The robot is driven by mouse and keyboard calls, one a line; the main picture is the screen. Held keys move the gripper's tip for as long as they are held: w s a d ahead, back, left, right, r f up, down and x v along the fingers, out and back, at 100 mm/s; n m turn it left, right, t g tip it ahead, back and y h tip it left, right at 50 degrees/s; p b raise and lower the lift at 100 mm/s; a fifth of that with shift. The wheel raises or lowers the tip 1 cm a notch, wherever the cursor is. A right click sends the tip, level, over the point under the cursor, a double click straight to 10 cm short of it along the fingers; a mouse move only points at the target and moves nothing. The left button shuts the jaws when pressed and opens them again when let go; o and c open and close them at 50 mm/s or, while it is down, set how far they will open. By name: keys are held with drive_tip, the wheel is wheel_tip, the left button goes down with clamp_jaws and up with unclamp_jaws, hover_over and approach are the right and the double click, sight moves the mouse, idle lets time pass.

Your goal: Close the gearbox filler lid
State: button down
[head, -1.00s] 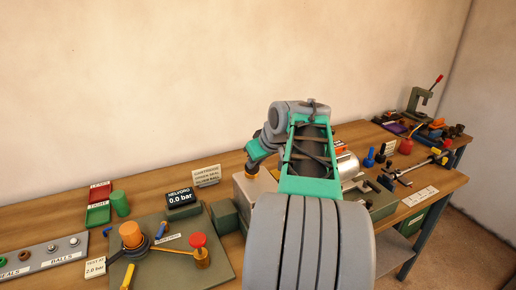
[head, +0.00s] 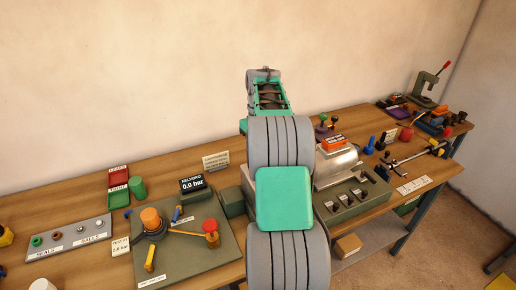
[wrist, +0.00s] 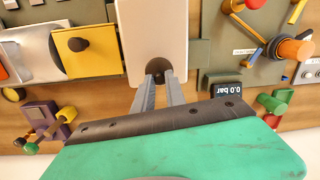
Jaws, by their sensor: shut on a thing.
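In the wrist view, a pale rectangular panel (wrist: 152,35) runs away from my gripper, with a dark round knob (wrist: 157,72) at its near end. It looks like the lid, but how far open it is I cannot tell. My gripper (wrist: 159,80) has its two grey fingers close together at the knob and is shut on it. In the head view my arm covers the fingers and the knob. Part of a pale box (head: 247,180) shows just left of my arm.
A yellow square plate (wrist: 85,57) with a dark knob is beside the panel. The 0.0 bar display (head: 191,185) and a green plate with valves (head: 185,258) stand left of my arm. A silver machine with an orange label (head: 335,165) stands right of it. The back wall is close behind.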

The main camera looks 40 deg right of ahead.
drive_tip(key=shift+f, duration=0.1)
idle(0.3)
drive_tip(key=c, duration=1.4)
unclamp_jaws()
drive_tip(key=shift+o, duration=0.2)
drive_tip(key=shift+r, duration=0.45)
drive_tip(key=s+a+r, duration=0.7)
drive_tip(key=s+r, duration=0.4)
drive_tip(key=r, duration=0.1)
drive_tip(key=shift+s+a, duration=0.25)
drive_tip(key=shift+s, duration=0.15)
